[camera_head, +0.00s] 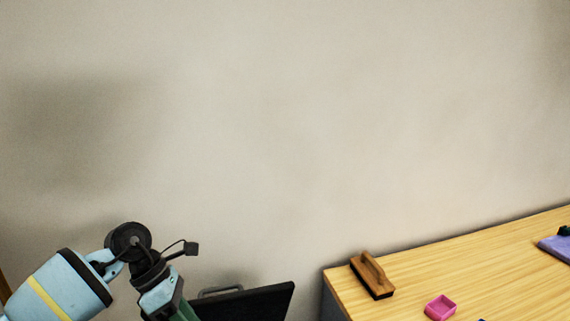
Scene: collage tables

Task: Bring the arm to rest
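My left arm (60,290) comes in from the lower left, light blue with a yellow band. It bends at a dark joint, and its farther part runs down out of the bottom edge. The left gripper is below the frame, so I cannot see its fingers. My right arm and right gripper are not in view.
A wooden table (500,262) fills the lower right. On it are a brown wooden block with a dark base (372,276), a small pink open box (440,307) and a purple item (557,247) at the right edge. A black panel (250,303) stands between arm and table. A bare wall is behind.

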